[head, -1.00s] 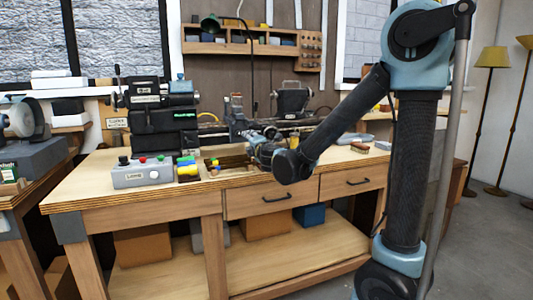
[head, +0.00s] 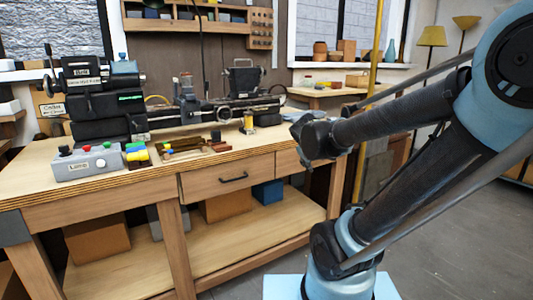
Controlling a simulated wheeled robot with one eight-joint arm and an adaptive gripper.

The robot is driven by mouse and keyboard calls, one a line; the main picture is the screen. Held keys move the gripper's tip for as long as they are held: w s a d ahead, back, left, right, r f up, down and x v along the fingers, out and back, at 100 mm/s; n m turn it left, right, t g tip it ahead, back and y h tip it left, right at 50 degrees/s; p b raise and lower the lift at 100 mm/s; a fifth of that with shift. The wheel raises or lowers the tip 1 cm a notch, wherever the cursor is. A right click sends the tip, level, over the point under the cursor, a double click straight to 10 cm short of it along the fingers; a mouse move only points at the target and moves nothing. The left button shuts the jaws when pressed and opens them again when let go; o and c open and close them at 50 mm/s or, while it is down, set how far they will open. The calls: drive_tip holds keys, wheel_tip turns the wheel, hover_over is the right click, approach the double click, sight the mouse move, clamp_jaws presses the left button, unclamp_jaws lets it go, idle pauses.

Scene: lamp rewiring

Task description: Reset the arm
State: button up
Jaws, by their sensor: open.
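My arm folds in from the right side of the head view, with its elbow high at the right edge and its forearm reaching left. My gripper (head: 303,122) is at the dark end of the forearm, in front of the right part of the workbench. It is open; its fingers are small and hard to make out. I see nothing held in it. It appears apart from the bench top.
The wooden workbench (head: 60,188) carries a lathe (head: 105,100), a grey control box (head: 88,163), coloured blocks (head: 137,154) and a small yellow-based item (head: 248,124). A brass pole (head: 373,75) stands behind my arm. Floor lamps (head: 432,37) stand farther back. The floor at right is clear.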

drive_tip(key=s+f+m+g+y, duration=0.1)
drive_tip(key=s+f+m+g, duration=0.1)
drive_tip(key=s, duration=0.5)
drive_tip(key=s+d+f+m+g+y, duration=0.1)
drive_tip(key=s+f+m+g, duration=0.1)
drive_tip(key=s+f, duration=0.3)
drive_tip(key=s+f+m+g+y, duration=0.1)
drive_tip(key=s+f+m+g, duration=0.1)
drive_tip(key=s, duration=0.7)
wheel_tip(320, 180, down, 2)
drive_tip(key=shift+s+d+f+m+g, duration=0.15)
drive_tip(key=shift+s+m+g, duration=0.1)
drive_tip(key=shift+m+g, duration=0.25)
drive_tip(key=shift+w+f, duration=0.15)
drive_tip(key=shift+w, duration=0.35)
